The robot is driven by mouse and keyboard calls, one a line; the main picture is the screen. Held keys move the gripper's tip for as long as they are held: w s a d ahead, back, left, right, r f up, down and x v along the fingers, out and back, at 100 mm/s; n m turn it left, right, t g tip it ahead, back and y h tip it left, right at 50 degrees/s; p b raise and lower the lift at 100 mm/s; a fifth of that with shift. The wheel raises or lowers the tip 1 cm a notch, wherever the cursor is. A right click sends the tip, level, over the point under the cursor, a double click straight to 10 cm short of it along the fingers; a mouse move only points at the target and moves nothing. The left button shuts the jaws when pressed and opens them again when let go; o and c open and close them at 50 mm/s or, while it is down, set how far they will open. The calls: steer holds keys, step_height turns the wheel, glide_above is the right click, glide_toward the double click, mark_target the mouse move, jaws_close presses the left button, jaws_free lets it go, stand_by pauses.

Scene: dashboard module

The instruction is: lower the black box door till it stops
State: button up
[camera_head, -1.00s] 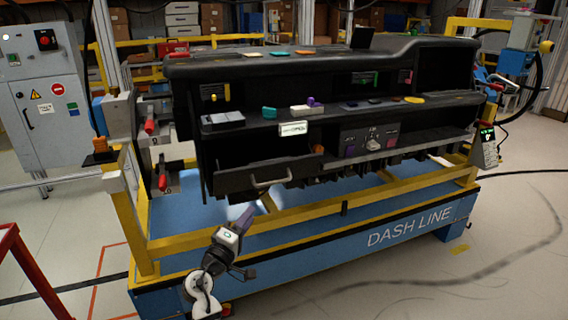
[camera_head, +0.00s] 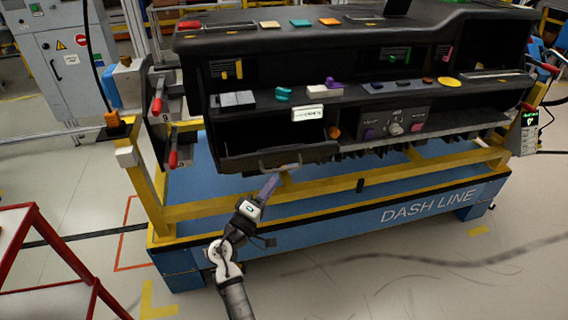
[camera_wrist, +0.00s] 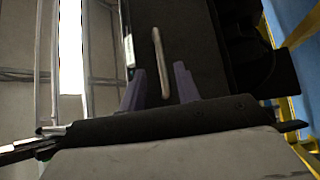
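The black box door (camera_head: 240,164) is at the lower left of the dashboard module, below an open dark compartment. It carries a pale bar handle (camera_head: 285,168). In the wrist view, the door (camera_wrist: 205,55) is a dark panel and its handle (camera_wrist: 163,65) runs lengthwise between the two purple fingers. My gripper (camera_head: 270,184) is just below and in front of the handle in the head view. In the wrist view, my gripper (camera_wrist: 160,84) is open, with a finger on either side of the handle's line. Whether the fingers touch the handle, I cannot tell.
The blue and yellow DASH LINE stand (camera_head: 400,215) carries the dashboard (camera_head: 440,110). Red-handled clamps (camera_head: 157,100) stand at its left end. Several small coloured parts lie on the dashboard shelves. A red frame (camera_head: 40,235) stands at the left. The floor in front is mostly clear.

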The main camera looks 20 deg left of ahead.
mark_target(283, 168)
steer(key=p+x, duration=0.1)
steer(key=x, duration=0.6)
steer(key=shift+w+p, duration=0.1)
steer(key=shift+p, duration=0.25)
jaws_close()
